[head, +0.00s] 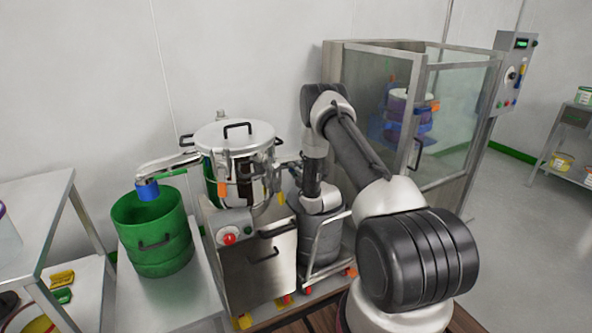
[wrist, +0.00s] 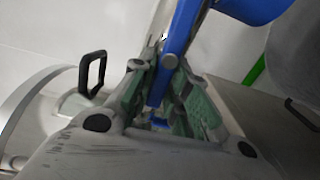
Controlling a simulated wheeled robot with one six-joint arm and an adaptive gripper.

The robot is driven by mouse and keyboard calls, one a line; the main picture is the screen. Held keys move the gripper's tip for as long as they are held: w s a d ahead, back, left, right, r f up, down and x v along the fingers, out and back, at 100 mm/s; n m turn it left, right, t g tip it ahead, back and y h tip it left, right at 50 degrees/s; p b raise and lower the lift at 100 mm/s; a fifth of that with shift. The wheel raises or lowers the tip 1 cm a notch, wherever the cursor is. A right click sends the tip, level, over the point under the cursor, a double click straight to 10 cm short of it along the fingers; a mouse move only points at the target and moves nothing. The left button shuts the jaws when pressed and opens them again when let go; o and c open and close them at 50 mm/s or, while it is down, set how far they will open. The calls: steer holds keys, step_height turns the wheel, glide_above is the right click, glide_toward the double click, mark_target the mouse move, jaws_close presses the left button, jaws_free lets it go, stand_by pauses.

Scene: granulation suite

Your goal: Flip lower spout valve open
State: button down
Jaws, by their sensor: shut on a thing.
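In the wrist view my gripper (wrist: 166,78) has its green-padded fingers closed around a narrow blue lever (wrist: 181,38). The lever runs from between the pads up towards the top of the picture. A larger rounded blue part (wrist: 250,8) shows at the upper right, cut off by the frame edge. In the head view my arm reaches down just right of the steel vessel (head: 236,160). My fingers and the held lever cannot be made out clearly there. The spout valve body is not clearly seen, so its open or closed position cannot be told.
A green drum (head: 152,232) stands below a blue-ended spout (head: 147,190) at the left. A glass-walled booth (head: 455,110) stands behind and right of my arm. In the wrist view a black handle (wrist: 92,72) is close on the left.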

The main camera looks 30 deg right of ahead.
steer(key=shift+f, duration=0.1)
steer(key=c, duration=1.4)
jaws_free()
steer(key=s, duration=1.2)
steer(key=shift+d, duration=0.2)
